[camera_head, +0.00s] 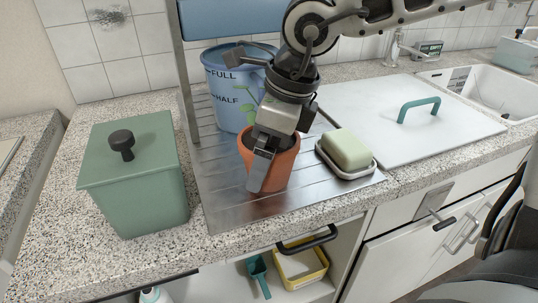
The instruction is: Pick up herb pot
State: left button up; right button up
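The herb pot (282,168) is an orange-brown clay pot with a green-leaved plant (249,100). It stands upright on the grooved metal drainboard, in front of a blue bucket. My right gripper (262,168), on the arm coming in from the upper right, points down at the pot. One finger lies over the front left of the pot, across its rim and outer wall. The other finger is hidden, so I cannot tell whether the gripper is closed on the pot. The gripper covers part of the rim and plant. My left gripper is not in view.
The blue bucket (222,82), marked FULL and HALF, stands close behind the pot. A soap bar (347,147) on a dish (355,174) is close on the right. A green lidded box (140,190) stands left. A white board (370,105) with a teal handle lies right.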

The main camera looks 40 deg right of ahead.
jog(key=shift+f, duration=0.25)
jog(key=c, duration=1.3)
jog(key=shift+o, duration=0.2)
jog(key=shift+r, duration=0.1)
